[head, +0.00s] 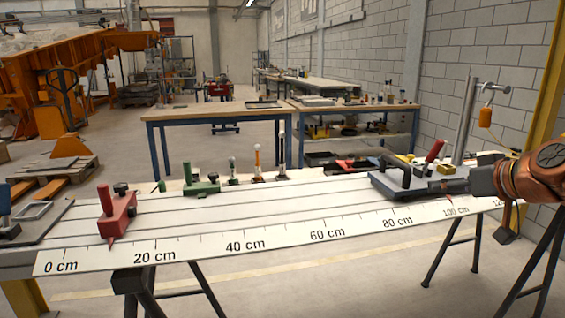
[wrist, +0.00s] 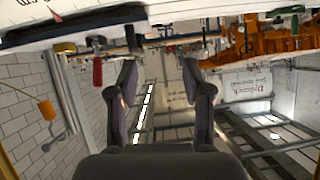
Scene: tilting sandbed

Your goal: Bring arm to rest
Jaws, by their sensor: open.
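My gripper (head: 438,187) is at the right of the head view, at the end of my copper-coloured arm. It reaches left over the right end of the white bench with a centimetre scale, close beside a grey plate with a black handle (head: 392,170). I cannot tell whether it touches the plate. In the wrist view my gripper (wrist: 163,75) has its two dark fingers spread apart with nothing between them. That view is turned over, with the bench edge along its top and the hall beyond.
The long bench (head: 250,240) stands on trestles. A red clamp-like slider (head: 117,212) sits near 10 cm. A green slider (head: 201,184) and several small posts line the back edge. A metal stand (head: 466,120) with an orange weight (head: 486,117) rises at the right. Wooden tables (head: 215,112) stand behind.

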